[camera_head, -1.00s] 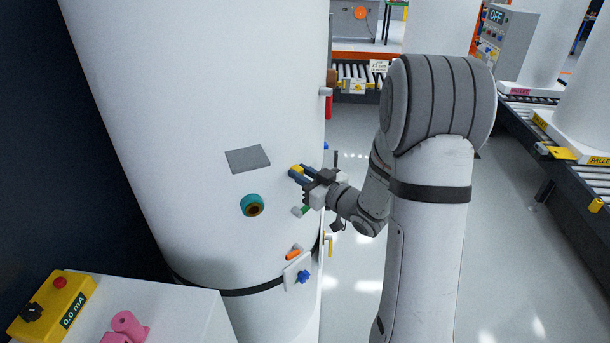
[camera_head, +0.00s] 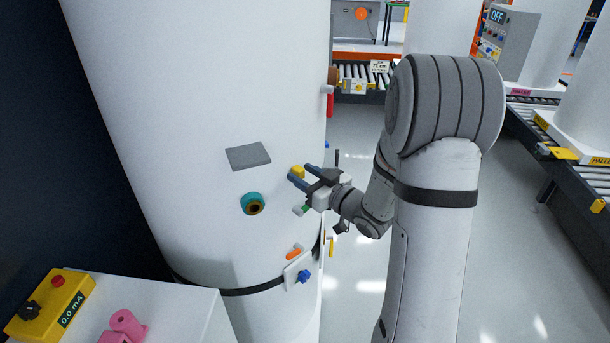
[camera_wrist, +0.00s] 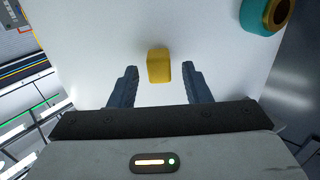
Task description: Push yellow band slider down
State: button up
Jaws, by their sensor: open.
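The yellow slider (camera_head: 297,171) is a small block on the side of the white tank (camera_head: 200,100). In the wrist view the yellow slider (camera_wrist: 159,66) stands a little beyond the fingertips, near the middle of the gap between them. My gripper (camera_head: 302,173) is open, with its two blue-grey fingers pointing at the tank near the slider. In the wrist view my gripper (camera_wrist: 159,70) has nothing between its fingers. I cannot tell whether a finger touches the slider.
A teal ring with a dark centre (camera_head: 252,204) sits left of the slider. A grey plate (camera_head: 248,157) is above it. Lower down are an orange handle (camera_head: 293,254) and a blue knob (camera_head: 304,276). A white cabinet with a yellow meter box (camera_head: 50,305) stands at lower left.

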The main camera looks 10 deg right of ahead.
jog(key=b+v, duration=0.1)
jog(key=v, duration=0.6)
jog(key=shift+s, duration=0.1)
jog(key=s+d+m+g+h, duration=0.3)
jog(key=d+m+g+h, duration=0.15)
jog(key=h, duration=0.65)
jog(key=s+a+m+g, duration=0.1)
jog(key=s+a+g, duration=0.3)
jog(key=s, duration=0.5)
jog(key=s+a+m+g+y, duration=0.1)
jog(key=s+a+g, duration=0.2)
jog(key=s, duration=0.6)
jog(key=shift+s+a+r+g, duration=0.35)
jog(key=shift+a+r+g, duration=0.05)
jog(key=shift+r+g, duration=0.05)
dwell(1.2)
